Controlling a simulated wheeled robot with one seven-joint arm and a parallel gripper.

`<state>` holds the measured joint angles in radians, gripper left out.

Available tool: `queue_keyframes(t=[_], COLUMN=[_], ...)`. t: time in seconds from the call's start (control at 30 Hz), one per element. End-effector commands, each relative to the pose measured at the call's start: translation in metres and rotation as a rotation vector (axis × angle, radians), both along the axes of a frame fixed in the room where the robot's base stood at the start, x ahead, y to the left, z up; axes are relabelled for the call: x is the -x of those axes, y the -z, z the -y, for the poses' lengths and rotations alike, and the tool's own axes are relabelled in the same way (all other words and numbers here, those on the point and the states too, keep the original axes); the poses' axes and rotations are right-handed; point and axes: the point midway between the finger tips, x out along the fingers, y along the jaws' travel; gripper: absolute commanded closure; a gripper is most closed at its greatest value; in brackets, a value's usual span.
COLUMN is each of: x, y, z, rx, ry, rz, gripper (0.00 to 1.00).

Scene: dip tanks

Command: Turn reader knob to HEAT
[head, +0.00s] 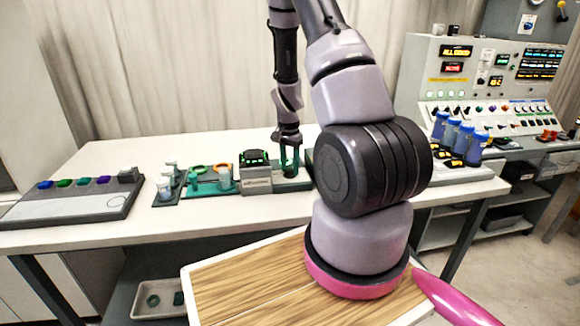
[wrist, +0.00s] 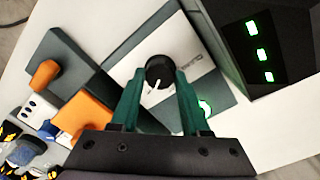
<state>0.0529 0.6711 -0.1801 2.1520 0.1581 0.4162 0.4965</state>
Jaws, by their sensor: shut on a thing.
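The reader knob (wrist: 159,70) is a round black knob with a white pointer, on a pale plate in the wrist view. Its pointer points down and slightly left there. My gripper (wrist: 161,76) has green fingers on either side of the knob and is shut on it. The plate's lettering is too small to read, so I cannot tell the setting. In the head view my gripper (head: 289,162) reaches down beside the reader (head: 257,178), a grey box with a black, green-lit display on top. The knob is hidden there.
A rack with green and orange rings (head: 210,188) stands left of the reader. A grey tray with coloured knobs (head: 75,197) lies further left. Blue-capped bottles (head: 465,141) and a control console (head: 480,75) are at right. White table shows between the left-hand items.

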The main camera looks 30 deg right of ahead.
Motion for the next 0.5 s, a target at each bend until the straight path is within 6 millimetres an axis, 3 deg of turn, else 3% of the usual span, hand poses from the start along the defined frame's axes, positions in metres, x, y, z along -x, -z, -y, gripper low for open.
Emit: queue_keyframes(t=[0.5], x=[0.0001], y=[0.0], z=[-0.0005], rx=[-0.001], ry=[-0.345], rz=[-0.001], gripper=[1.0])
